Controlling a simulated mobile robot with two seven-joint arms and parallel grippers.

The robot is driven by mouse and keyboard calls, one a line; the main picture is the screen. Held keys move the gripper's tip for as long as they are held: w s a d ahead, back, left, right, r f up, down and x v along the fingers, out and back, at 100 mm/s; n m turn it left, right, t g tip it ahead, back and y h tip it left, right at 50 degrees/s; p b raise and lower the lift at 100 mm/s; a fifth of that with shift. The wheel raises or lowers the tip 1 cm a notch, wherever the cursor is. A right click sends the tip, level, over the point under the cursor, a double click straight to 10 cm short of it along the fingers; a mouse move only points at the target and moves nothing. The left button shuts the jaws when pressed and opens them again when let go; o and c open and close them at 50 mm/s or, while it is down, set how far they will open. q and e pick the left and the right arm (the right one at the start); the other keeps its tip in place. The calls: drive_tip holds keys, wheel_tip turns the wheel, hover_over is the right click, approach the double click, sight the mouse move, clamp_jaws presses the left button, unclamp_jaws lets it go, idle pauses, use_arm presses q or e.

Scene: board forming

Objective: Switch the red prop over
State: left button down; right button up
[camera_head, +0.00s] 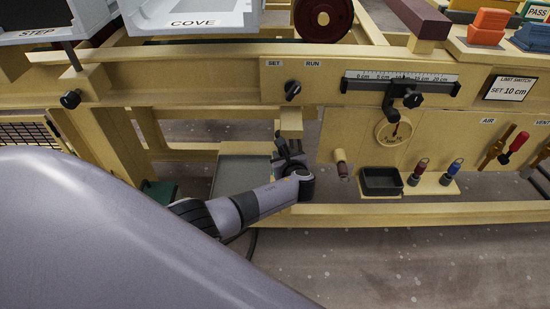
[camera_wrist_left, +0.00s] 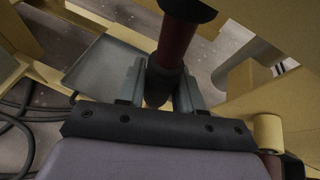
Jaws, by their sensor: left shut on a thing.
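My left gripper (camera_head: 291,153) is at the front of the wooden machine, below the SET/RUN knob. In the left wrist view its two fingers (camera_wrist_left: 160,90) are shut on a dark red cylinder (camera_wrist_left: 178,42) with a black top and dark lower end, which I take for the red prop. In the head view the gripper hides that cylinder. A red-and-black handled piece (camera_head: 418,170) and a blue one (camera_head: 453,168) stand on a small ledge to the right. My right gripper is not in view.
A wooden peg with a dark red end (camera_head: 342,165) sticks out right of the gripper. A black tray (camera_head: 381,181) lies beyond it. The SET/RUN knob (camera_head: 292,90) and black slider (camera_head: 403,96) sit above. A lower wooden rail (camera_head: 420,214) runs along the front.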

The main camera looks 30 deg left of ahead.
use_arm(q)
drive_tip(key=shift+w+d+m+y+b, duration=0.4)
drive_tip(key=shift+w+d+m+y, duration=0.1)
drive_tip(key=shift+d, duration=0.35)
drive_tip(key=c, duration=0.8)
unclamp_jaws()
drive_tip(key=p+v, duration=0.4)
drive_tip(key=v, duration=0.3)
drive_tip(key=shift+d+r, duration=0.1)
